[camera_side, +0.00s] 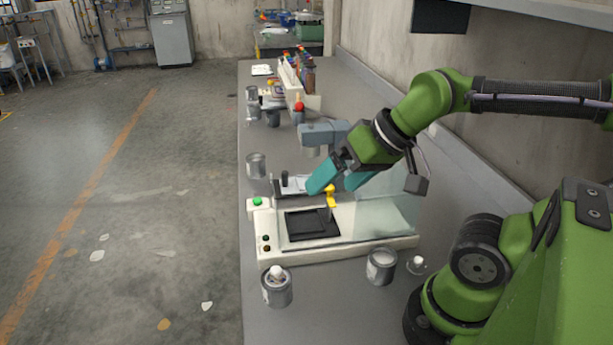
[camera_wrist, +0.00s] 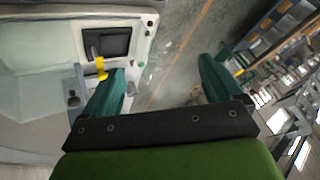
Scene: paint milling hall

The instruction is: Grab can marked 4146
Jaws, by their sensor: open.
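Several grey metal cans stand on the bench in the side view. One can (camera_side: 277,289) is at the front left with a white object at its top. Another can (camera_side: 381,267) is at the front right, and one can (camera_side: 256,166) is near the left edge behind the machine. Another can (camera_side: 253,96) stands farther back. No number is readable, so I cannot tell which is 4146. My gripper (camera_side: 338,183) has teal fingers and is open and empty above the white machine, apart from the cans. In the wrist view the fingers (camera_wrist: 160,68) are spread, with floor between them.
The white bench machine (camera_side: 340,247) has a clear guard (camera_side: 388,213), a yellow part (camera_side: 331,197) and a green button (camera_side: 257,201). A small white-topped item (camera_side: 416,264) is beside the front right can. A bottle rack (camera_side: 291,82) stands farther back. The wall borders the right.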

